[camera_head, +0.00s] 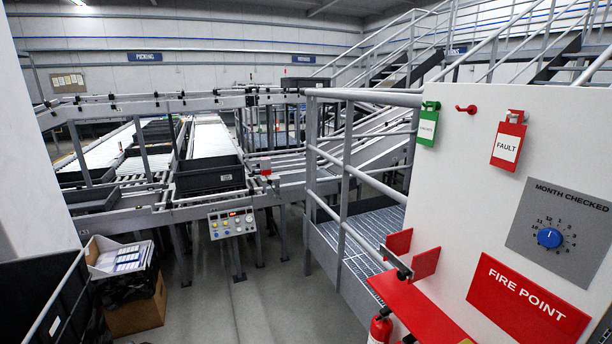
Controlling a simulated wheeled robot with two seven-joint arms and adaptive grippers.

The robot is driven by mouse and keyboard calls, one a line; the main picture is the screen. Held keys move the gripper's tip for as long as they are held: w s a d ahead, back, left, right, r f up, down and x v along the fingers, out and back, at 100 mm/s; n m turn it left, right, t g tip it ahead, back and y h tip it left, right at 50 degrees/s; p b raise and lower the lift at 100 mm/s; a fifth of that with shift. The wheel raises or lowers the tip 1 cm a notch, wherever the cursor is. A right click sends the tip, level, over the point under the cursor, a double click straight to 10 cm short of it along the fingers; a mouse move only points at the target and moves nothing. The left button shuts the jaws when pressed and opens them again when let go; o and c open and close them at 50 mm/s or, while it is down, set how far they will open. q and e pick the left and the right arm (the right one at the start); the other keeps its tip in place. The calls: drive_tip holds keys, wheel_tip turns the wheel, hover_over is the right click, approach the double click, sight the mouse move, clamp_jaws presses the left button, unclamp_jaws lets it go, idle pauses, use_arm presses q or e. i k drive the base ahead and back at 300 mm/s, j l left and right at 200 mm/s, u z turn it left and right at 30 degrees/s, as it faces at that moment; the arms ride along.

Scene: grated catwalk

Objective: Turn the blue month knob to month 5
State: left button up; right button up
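The blue month knob (549,237) sits on a grey plate (566,232) headed "MONTH CHECKED", on the white panel at the right. A ring of small dark numbers surrounds the knob, with 12 near the top. The numbers are mostly too small to read, and I cannot tell which month the knob points to. Neither of my grippers shows in this view.
A red "FIRE POINT" sign (527,301) is below the plate. A red "FAULT" tag (508,141), a green tag (428,124) and an empty red hook (466,109) are above left. Red brackets (425,264) and an extinguisher (380,329) stand lower left. Railings (346,180) border the catwalk.

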sight(550, 238)
drive_tip(key=z, duration=1.5)
